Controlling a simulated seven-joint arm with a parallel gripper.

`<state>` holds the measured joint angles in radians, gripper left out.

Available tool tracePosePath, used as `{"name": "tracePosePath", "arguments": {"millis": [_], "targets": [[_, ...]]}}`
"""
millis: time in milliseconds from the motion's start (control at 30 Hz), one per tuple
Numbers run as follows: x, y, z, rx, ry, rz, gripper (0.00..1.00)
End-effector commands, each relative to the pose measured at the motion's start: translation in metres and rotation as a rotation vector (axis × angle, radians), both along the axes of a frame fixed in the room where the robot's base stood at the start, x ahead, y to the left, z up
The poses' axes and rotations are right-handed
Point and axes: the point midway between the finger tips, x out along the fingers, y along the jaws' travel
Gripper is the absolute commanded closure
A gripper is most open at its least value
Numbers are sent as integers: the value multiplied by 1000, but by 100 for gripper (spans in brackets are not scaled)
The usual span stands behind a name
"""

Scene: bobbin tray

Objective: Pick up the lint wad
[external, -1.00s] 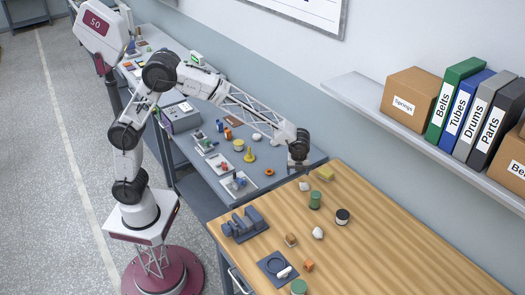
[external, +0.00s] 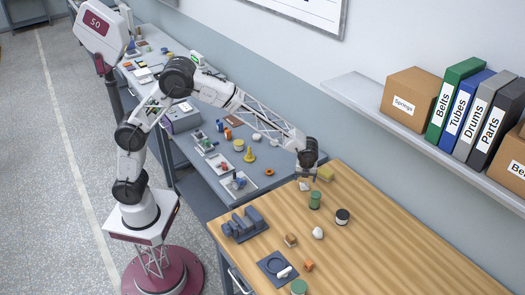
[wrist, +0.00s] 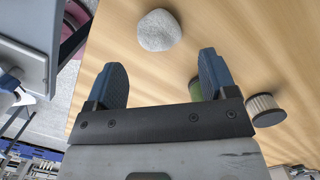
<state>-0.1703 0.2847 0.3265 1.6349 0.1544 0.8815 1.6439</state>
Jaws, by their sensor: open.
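The lint wad (wrist: 158,30) is a rounded, pale grey, speckled lump. In the wrist view it sits on the wood past the fingertips, near the top and between their lines. A small whitish lump (external: 304,186) just below my gripper in the external view appears to be the same wad. My gripper (wrist: 165,75) is open, with two blue fingers apart and nothing between them. In the external view my gripper (external: 306,168) is over the far left end of the wooden table, close above that lump. Whether a fingertip touches it cannot be told.
A green cylinder (external: 315,200) stands close by, partly hidden behind the right finger in the wrist view. The wooden table's (external: 420,250) right side is clear.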

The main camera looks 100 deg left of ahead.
Motion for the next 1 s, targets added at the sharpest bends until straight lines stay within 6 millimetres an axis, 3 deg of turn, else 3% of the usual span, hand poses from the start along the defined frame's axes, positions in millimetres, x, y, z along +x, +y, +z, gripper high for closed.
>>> {"name": "tracePosePath", "arguments": {"millis": [567,1000], "targets": [[0,2,-13,0,0,0,22],[1,10,-55,0,0,0,22]]}}
